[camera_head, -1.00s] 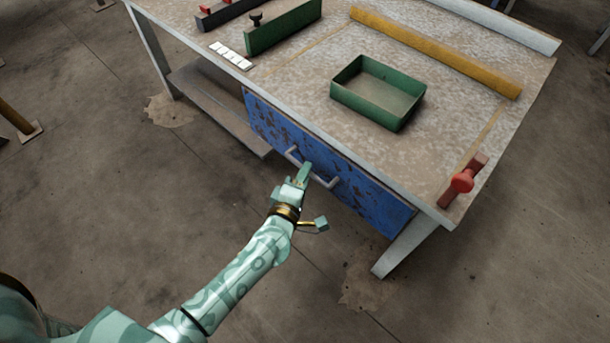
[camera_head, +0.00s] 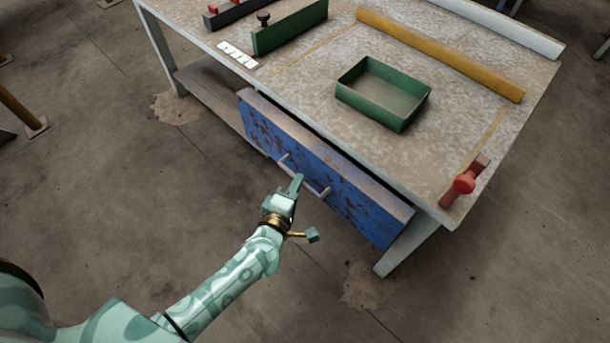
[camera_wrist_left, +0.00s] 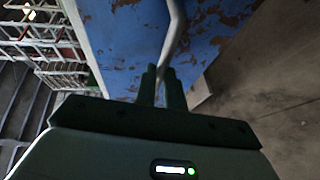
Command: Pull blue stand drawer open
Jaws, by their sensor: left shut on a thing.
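The blue drawer (camera_head: 345,190), with worn, chipped paint, is under the worktop of the stand and sticks out a little, with its top edge showing. Its grey bar handle (camera_head: 319,190) runs across the front. My left gripper (camera_head: 297,183) is at the handle and shut on it. In the left wrist view the two fingers (camera_wrist_left: 161,85) close around the handle bar (camera_wrist_left: 172,40), with the blue drawer front (camera_wrist_left: 125,45) behind. The inside of the drawer is hidden. My right gripper is not in view.
On the worktop (camera_head: 310,100) are a green tray (camera_head: 345,97), a green block with a black knob (camera_head: 290,27), a yellow bar (camera_head: 440,52) and a red clamp (camera_head: 464,184). A lower shelf (camera_head: 212,95) is at left. The floor in front is clear.

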